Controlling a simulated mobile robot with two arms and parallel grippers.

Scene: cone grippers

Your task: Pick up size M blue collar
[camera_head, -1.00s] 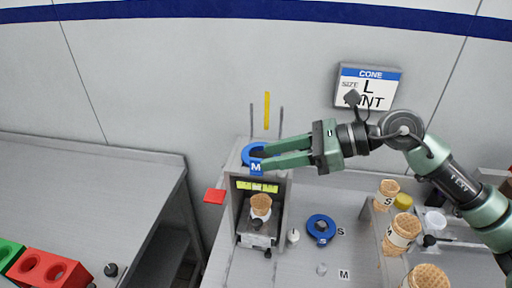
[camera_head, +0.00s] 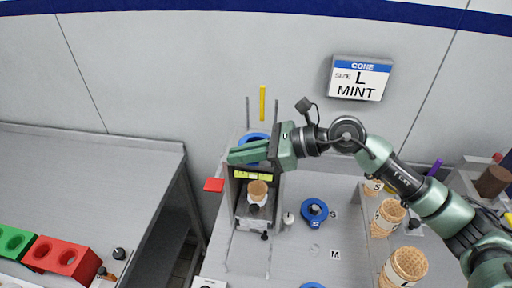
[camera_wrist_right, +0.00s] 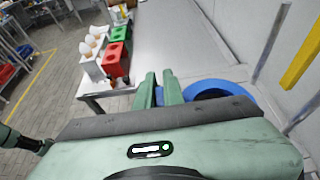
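The size M blue collar (camera_head: 253,136) is at the top of the cone stand (camera_head: 238,205), mostly hidden behind my right gripper. Its M tag is not visible now. In the right wrist view the blue ring (camera_wrist_right: 228,90) lies just right of the fingers. My right gripper (camera_head: 235,156) reaches in from the right, fingers pointing left across the collar's near side. In the wrist view its fingers (camera_wrist_right: 159,90) are close together, with a little blue between them, and appear shut on the collar's near edge.
A blue S collar (camera_head: 314,211) lies on the counter, and another blue ring (camera_head: 312,285) is cut off below. Waffle cones (camera_head: 390,216) stand at right. A sign (camera_head: 360,79) reads "CONE SIZE L MINT". A red block (camera_head: 62,258) sits on the left table.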

